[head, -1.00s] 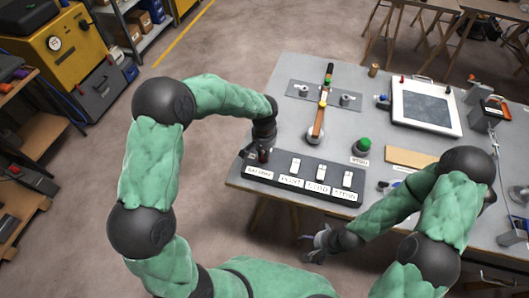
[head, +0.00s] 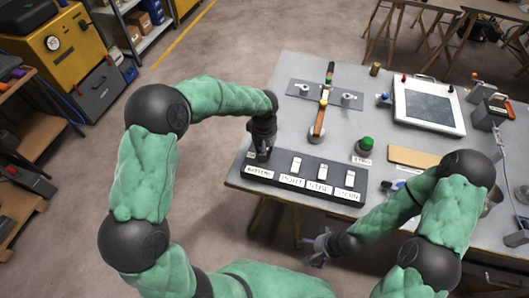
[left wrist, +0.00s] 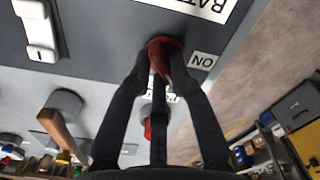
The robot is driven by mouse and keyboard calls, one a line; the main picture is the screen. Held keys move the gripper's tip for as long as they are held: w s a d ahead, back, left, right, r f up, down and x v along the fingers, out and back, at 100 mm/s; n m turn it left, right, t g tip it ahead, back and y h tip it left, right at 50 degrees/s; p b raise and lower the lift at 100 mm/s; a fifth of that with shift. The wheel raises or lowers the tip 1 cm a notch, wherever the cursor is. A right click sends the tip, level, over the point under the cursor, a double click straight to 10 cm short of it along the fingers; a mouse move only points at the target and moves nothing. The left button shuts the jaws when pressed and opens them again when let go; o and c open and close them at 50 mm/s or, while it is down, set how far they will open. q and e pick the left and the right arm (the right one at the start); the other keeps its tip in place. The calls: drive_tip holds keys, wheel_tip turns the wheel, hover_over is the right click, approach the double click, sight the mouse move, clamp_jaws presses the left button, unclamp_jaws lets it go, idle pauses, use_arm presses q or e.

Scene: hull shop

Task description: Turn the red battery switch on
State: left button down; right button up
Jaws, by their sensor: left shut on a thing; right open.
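The red battery switch (left wrist: 166,48) is a red knob at the left end of a dark switch panel (head: 309,194), beside the BATTERY label (head: 258,171). My left gripper (head: 261,154) reaches down over it from above. In the left wrist view, the left gripper's fingers (left wrist: 158,68) are shut around the red knob and hide much of it. An ON label (left wrist: 203,60) sits right beside the knob, and another small label is partly hidden behind the fingers. My right gripper (head: 317,246) is open and empty, low in front of the table's near edge.
Several white rocker switches (head: 296,166) line the panel right of the knob. A lever with a wooden handle (head: 319,118), a green button (head: 367,143) and a framed screen (head: 428,104) stand farther back on the grey table (head: 290,72).

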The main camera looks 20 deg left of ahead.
use_arm(q)
drive_tip(key=n+b, duration=0.1)
drive_tip(key=n, duration=0.3)
drive_tip(key=shift+a+n, duration=0.1)
drive_tip(key=shift+n, duration=0.2)
drive_tip(key=shift+w+a+n+b, duration=0.1)
drive_tip(key=shift+n+b, duration=0.4)
drive_tip(key=shift+n, duration=2.1)
drive_tip(key=c, duration=1.1)
unclamp_jaws()
drive_tip(key=shift+r, duration=0.1)
wheel_tip(320, 180, up, 12)
drive_tip(key=shift+f, duration=0.1)
